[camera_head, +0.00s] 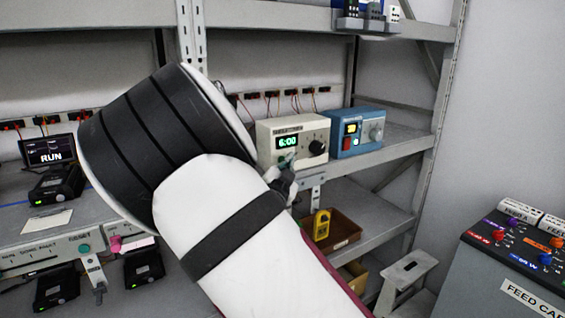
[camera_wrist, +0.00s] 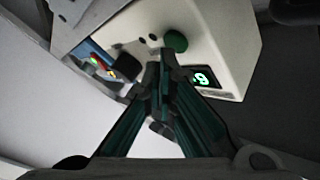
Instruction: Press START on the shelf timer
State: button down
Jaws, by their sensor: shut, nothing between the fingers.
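The shelf timer (camera_head: 270,132) is a cream box on the middle shelf with a lit green display reading 6:00 and a black knob. In the wrist view the timer (camera_wrist: 222,40) appears turned over, with a round green button (camera_wrist: 175,41), the display (camera_wrist: 203,78) and the black knob (camera_wrist: 126,67). My gripper (camera_head: 284,172) is in front of the timer's lower face. In the wrist view my gripper (camera_wrist: 157,66) is shut and empty, its tips close to the green button. I cannot tell whether they touch it. The button's label is not readable.
A blue box (camera_head: 368,117) with a display and a grey knob stands right of the timer. A bin (camera_head: 342,232) with a yellow device (camera_head: 321,225) is on the shelf below. A step stool (camera_head: 408,270) and a feed cabinet (camera_head: 480,275) stand right.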

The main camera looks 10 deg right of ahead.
jog(key=shift+w+a, duration=0.15)
jog(key=shift+w, duration=0.2)
dwell(0.8)
jog(key=shift+s, duration=0.1)
jog(key=shift+s+d+p, duration=0.25)
jog(key=shift+s+p, duration=0.05)
jog(key=shift+s, duration=0.4)
jog(key=s, duration=0.1)
jog(key=s+d+p, duration=0.1)
jog(key=s, duration=0.1)
jog(key=s+p, duration=0.1)
jog(key=shift+s+d, duration=0.25)
jog(key=shift+s, duration=0.15)
dwell(0.7)
